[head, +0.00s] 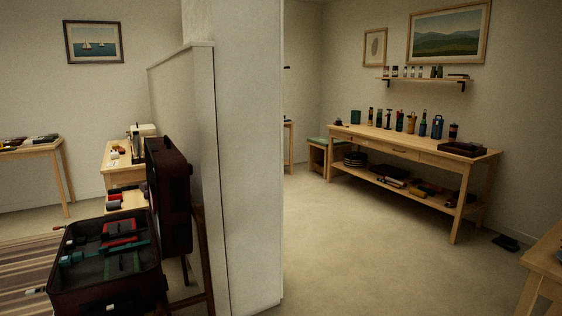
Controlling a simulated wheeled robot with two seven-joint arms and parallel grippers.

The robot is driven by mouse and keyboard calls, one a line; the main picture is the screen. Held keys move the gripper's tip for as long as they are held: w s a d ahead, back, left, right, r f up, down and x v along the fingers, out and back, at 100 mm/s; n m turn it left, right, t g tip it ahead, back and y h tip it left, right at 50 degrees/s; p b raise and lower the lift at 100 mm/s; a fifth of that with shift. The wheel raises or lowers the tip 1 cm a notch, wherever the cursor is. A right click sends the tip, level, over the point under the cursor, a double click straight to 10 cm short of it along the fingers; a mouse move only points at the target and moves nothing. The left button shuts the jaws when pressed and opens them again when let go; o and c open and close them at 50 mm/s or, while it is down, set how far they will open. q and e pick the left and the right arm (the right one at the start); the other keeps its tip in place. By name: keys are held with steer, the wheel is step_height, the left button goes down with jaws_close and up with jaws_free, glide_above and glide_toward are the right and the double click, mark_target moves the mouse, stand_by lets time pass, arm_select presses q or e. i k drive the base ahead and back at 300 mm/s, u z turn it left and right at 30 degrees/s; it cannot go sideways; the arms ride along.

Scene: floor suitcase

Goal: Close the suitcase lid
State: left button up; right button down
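The suitcase (64,297) is dark maroon and stands open at the lower left of the head view. Its base holds several red, teal and dark items. Its lid (173,195) stands upright on the right side of the base, close to the partition. Dark wooden legs (203,240) show behind the suitcase at its right. Neither of my grippers is in the head view.
A white partition and pillar (245,150) rise just right of the lid. Open floor (350,250) lies to the right. A long wooden workbench (410,145) with bottles stands at the right wall. A striped rug (22,265) lies left of the suitcase.

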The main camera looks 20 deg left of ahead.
mark_target(171, 177)
steer(key=i, duration=1.5)
steer(key=u, duration=1.5)
steer(key=i, duration=0.9)
steer(key=u, duration=0.95)
